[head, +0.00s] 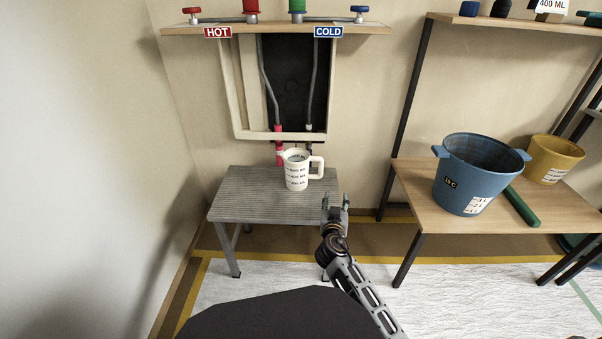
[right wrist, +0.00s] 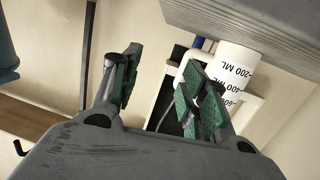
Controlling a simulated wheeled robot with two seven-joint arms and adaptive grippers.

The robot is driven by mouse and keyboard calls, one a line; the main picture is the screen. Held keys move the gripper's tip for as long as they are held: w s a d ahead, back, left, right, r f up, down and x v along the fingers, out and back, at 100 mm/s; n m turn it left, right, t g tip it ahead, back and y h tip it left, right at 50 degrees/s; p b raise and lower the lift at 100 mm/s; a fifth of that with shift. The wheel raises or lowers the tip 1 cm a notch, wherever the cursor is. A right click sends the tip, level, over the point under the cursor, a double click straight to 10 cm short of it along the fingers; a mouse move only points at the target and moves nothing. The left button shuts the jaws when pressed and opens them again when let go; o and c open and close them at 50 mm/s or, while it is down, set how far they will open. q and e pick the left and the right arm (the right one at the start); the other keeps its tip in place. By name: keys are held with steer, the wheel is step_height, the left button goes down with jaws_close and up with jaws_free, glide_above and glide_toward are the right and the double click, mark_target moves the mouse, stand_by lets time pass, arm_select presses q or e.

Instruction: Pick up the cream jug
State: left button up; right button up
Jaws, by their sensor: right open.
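The cream jug (head: 296,171) stands upright on a small grey table (head: 240,196) below the hot and cold pipes. It has black volume marks and a handle on its right side. My right gripper (head: 335,200) is at the table's front right edge, apart from the jug and to its lower right. In the right wrist view the gripper (right wrist: 160,85) is open with nothing between its green-padded fingers. The jug (right wrist: 236,68) shows there beyond the right finger, which partly hides it. My left gripper is not in view.
A wooden shelf unit (head: 545,215) on the right holds a blue bucket (head: 480,170), a yellow bucket (head: 553,158) and a green bar (head: 522,205). A red pipe end (head: 278,150) hangs just behind the jug. The grey table's left part is clear.

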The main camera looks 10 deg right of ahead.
steer(key=w+a, duration=0.1)
steer(key=w+a+r+n+t+y, duration=0.1)
steer(key=w, duration=0.1)
steer(key=w+a+r+t, duration=0.1)
steer(key=shift+w+a+r+y, duration=0.1)
steer(key=shift+w+a+y, duration=0.2)
steer(key=shift+y, duration=0.1)
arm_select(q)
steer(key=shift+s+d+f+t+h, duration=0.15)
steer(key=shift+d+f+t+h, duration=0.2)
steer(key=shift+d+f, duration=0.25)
